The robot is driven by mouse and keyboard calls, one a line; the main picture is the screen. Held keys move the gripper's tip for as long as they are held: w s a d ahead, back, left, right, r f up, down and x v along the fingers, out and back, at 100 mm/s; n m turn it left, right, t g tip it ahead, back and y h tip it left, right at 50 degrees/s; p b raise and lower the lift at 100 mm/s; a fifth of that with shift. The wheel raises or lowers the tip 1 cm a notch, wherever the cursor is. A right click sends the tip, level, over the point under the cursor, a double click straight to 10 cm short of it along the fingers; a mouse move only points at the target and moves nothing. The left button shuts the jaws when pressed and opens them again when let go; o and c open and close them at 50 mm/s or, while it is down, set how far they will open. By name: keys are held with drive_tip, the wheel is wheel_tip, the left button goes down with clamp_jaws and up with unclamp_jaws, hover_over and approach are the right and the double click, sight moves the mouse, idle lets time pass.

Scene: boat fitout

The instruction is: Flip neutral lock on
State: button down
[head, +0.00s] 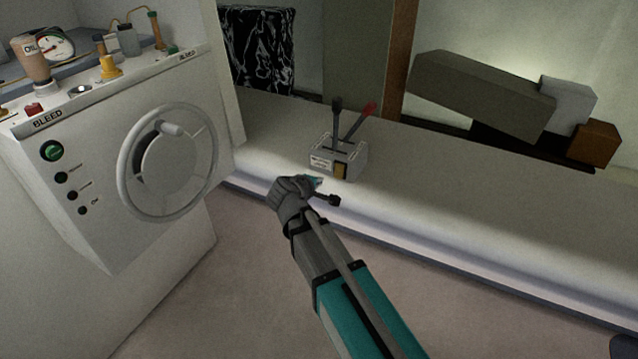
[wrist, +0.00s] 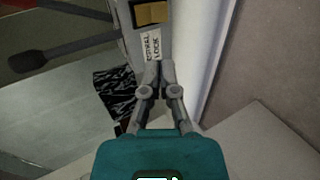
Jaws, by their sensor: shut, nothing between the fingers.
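The neutral lock is a brass-yellow rocker (head: 340,171) on the front of a small grey control box (head: 352,156) on the white ledge. It also shows at the top of the wrist view (wrist: 151,14). A white label (wrist: 152,46) beside it reads as a lock label, its first word partly unclear. My gripper (head: 315,182) is just in front of the box, below and left of the rocker. In the wrist view, the fingertips (wrist: 159,66) are together and empty, close to the label's end. I cannot tell whether they touch the box.
A black-knobbed lever (head: 337,112) and a red-handled lever (head: 362,117) rise from the box. A white console (head: 100,200) with a handwheel (head: 207,165) stands left. The ledge (head: 470,200) is clear right of the box. Dark and grey blocks (head: 485,95) lie behind.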

sight(337, 175)
drive_tip(key=b+x, duration=0.5)
drive_tip(key=x, duration=0.7)
drive_tip(key=shift+w+d, duration=0.15)
drive_tip(key=shift+w, duration=0.1)
